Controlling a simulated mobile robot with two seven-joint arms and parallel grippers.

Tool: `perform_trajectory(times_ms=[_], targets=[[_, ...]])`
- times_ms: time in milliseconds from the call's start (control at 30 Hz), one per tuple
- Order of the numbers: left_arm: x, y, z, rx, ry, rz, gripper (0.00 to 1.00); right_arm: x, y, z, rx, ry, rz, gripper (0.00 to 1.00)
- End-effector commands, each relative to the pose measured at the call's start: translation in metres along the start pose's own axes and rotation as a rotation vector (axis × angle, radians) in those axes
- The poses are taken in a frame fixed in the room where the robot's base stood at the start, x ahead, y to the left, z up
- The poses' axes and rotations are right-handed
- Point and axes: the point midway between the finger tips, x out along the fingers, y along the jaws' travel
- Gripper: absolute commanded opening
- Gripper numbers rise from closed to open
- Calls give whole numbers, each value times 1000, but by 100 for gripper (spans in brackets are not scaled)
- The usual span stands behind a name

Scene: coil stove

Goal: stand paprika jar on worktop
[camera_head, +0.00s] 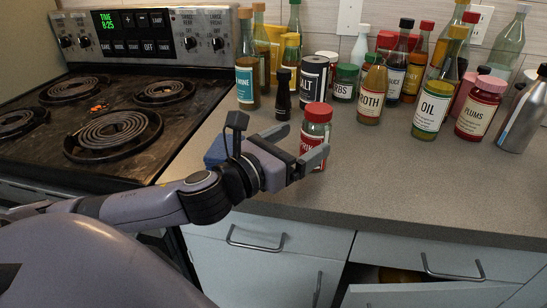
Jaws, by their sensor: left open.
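The paprika jar (316,131), clear with a red lid and a red label partly reading "RIK", stands upright on the grey worktop (370,180) near its front edge. My left gripper (302,156) is open at the jar. One finger lies in front of the jar's lower part and hides some of its label. I cannot tell whether the fingers touch the jar. My right gripper is not in view.
A coil stove (110,130) is at left. A drawer (425,296) below at right is partly open. The worktop's front right is clear.

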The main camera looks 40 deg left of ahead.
Motion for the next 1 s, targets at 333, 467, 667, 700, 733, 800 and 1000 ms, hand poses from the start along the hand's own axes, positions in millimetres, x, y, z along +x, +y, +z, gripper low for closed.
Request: perform_trajectory(times_ms=[333,467,667,700,733,800,1000], targets=[[-40,0,4,-3,3,1,88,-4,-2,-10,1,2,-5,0],[-47,0,4,-6,2,4,88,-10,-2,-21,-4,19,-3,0],[-57,0,2,-4,1,3,88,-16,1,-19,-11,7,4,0],[-59,0,2,-4,1,2,88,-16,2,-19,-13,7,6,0],[-60,0,2,-4,1,2,88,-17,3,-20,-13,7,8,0],[-62,0,2,-3,1,1,88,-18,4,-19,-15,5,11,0],[-65,0,0,-2,0,-1,88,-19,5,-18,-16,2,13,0]])
